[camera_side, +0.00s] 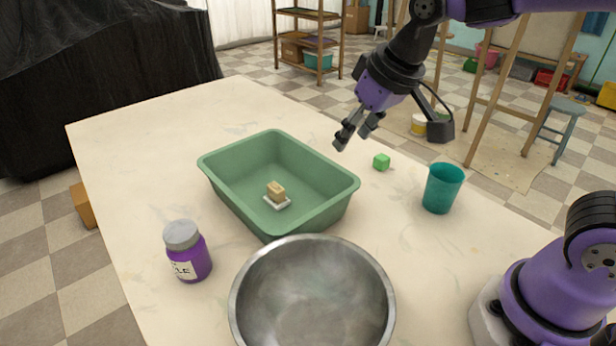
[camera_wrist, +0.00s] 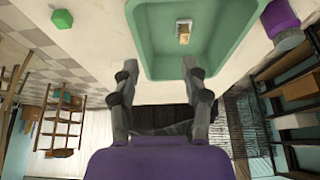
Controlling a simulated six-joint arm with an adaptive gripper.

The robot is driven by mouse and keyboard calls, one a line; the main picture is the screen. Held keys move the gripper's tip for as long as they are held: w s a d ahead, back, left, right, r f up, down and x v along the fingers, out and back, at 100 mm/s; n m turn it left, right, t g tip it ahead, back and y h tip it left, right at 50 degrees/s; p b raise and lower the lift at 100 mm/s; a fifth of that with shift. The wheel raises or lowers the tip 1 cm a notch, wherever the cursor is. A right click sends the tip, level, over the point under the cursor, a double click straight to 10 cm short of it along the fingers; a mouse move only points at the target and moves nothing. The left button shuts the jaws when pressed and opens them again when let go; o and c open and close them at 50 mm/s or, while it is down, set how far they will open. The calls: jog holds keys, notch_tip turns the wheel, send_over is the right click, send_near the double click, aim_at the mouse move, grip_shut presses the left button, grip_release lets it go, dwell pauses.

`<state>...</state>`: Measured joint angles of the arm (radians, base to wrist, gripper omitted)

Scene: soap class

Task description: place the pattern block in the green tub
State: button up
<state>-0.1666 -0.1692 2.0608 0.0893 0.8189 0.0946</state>
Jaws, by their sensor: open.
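The green tub (camera_side: 318,212) stands on the table. A small tan block (camera_side: 275,189) is inside it, on a thin white piece (camera_side: 281,203) on the tub floor; which of these, if either, is the pattern block I cannot tell. In the wrist view the tan block (camera_wrist: 184,30) and the tub (camera_wrist: 157,55) are at the top. My gripper (camera_side: 351,139) is open and empty, above the table just beyond the tub's right end. Its fingers (camera_wrist: 159,66) also show spread in the wrist view. A small green cube (camera_side: 381,162) sits on the table right of the tub.
A metal bowl (camera_side: 312,300) stands close in front of the tub. A purple jar (camera_side: 187,252) with a grey lid is at the tub's near left. A teal cup (camera_side: 442,188) stands to the right. The table's far left is clear.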

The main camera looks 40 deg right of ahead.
jog(key=s+d, duration=0.3)
jog(key=s, duration=0.7)
jog(key=shift+s+d+f+t, duration=0.25)
jog(key=shift+s+f+t, duration=0.05)
jog(key=shift+s+f, duration=0.05)
